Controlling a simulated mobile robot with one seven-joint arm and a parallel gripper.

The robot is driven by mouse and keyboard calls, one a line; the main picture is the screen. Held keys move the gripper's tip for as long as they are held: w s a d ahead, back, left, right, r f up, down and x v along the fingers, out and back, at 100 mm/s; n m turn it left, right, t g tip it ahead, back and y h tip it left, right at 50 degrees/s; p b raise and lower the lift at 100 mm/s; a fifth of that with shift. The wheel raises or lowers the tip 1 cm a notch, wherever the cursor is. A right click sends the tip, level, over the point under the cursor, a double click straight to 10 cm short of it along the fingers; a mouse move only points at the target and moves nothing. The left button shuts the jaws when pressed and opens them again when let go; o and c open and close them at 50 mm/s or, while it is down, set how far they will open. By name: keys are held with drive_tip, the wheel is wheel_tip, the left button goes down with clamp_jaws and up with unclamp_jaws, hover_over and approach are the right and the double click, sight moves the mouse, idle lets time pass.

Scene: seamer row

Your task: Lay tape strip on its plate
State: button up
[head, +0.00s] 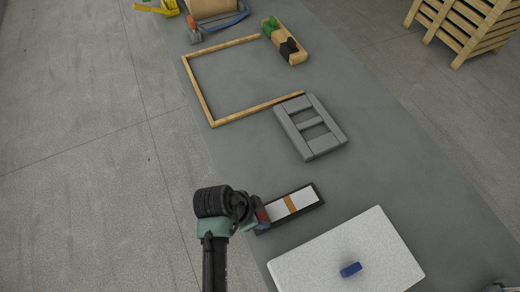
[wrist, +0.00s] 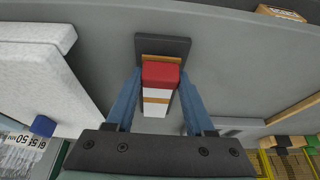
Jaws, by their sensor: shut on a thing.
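My gripper (head: 264,218) is shut on a small red piece (wrist: 161,74), which I take to be the tape strip. In the wrist view the piece sits between the blue fingers, over the dark plate (wrist: 164,45). The plate also shows in the head view (head: 318,203), lying flat, with a white surface crossed by an orange-brown band (head: 290,204). My gripper is at the plate's left end. The red piece covers part of the plate, and I cannot tell whether it touches it.
A white speckled slab (head: 330,250) with a blue block (head: 350,269) lies close below the plate. A grey frame (head: 323,143), a wooden frame (head: 200,92) and a wooden block (head: 289,45) with green and black parts lie farther up. Bare grey surface separates the plate from the grey frame.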

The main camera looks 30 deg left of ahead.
drive_tip(key=shift+f, duration=0.5)
drive_tip(key=shift+f, duration=0.1)
drive_tip(key=o, duration=1.3)
